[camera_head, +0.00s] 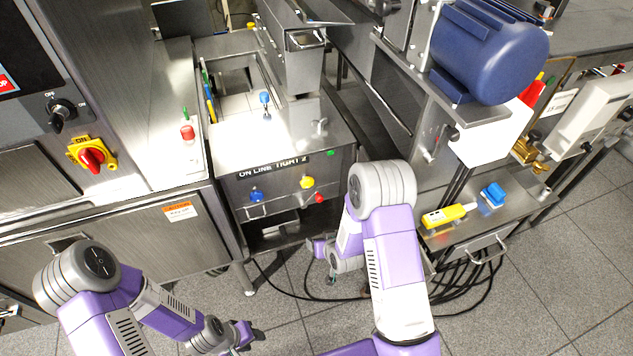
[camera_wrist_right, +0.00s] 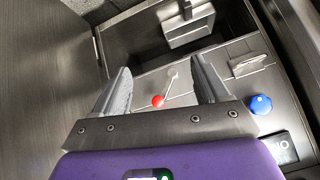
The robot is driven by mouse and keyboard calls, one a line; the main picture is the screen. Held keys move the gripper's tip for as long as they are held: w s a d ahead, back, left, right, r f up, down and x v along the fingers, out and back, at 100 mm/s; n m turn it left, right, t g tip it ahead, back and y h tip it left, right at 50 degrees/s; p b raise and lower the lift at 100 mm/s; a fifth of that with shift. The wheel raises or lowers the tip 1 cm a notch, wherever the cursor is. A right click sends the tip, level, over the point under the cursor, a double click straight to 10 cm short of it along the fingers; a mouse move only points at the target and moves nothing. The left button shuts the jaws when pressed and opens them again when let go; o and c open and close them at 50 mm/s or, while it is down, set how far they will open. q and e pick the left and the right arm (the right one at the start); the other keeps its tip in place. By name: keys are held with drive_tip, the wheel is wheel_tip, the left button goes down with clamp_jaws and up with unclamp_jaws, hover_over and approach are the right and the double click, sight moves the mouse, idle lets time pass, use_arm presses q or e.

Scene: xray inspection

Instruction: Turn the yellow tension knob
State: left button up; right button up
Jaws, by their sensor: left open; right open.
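In the head view, a yellow knob (camera_head: 307,182) sits on the front of a metal cabinet (camera_head: 280,170), under a label that reads like "ON LINE TIGHT 2". A blue knob (camera_head: 256,196) is left of it and a red-tipped lever (camera_head: 319,197) is just below right. My right gripper (camera_head: 322,252) is below this front. In the right wrist view its jaws (camera_wrist_right: 163,84) are apart and empty, with the red lever tip (camera_wrist_right: 158,101) showing between them. The yellow knob does not show there. My left gripper (camera_head: 254,335) is open near the bottom, away from the knob.
A handle and an open recess lie under the knob row. Black cables (camera_head: 460,285) lie on the floor at right. A side table (camera_head: 470,230) holds a yellow tool (camera_head: 445,215) and a blue item (camera_head: 493,194). A red rotary switch (camera_head: 92,157) is at left.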

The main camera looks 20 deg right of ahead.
sight(308, 184)
drive_tip(key=w+d+r+n+t, duration=0.15)
drive_tip(key=w+r+t, duration=0.35)
drive_tip(key=w+r, duration=0.5)
drive_tip(key=shift+r+b+x, duration=0.15)
drive_tip(key=shift+b+x, duration=0.25)
drive_tip(key=shift+x, duration=1.4)
drive_tip(key=shift+r+b+x, duration=0.2)
drive_tip(key=shift+b+x, duration=0.15)
drive_tip(key=shift+x, duration=1.45)
drive_tip(key=shift+w+a, duration=0.15)
drive_tip(key=c, duration=1.1)
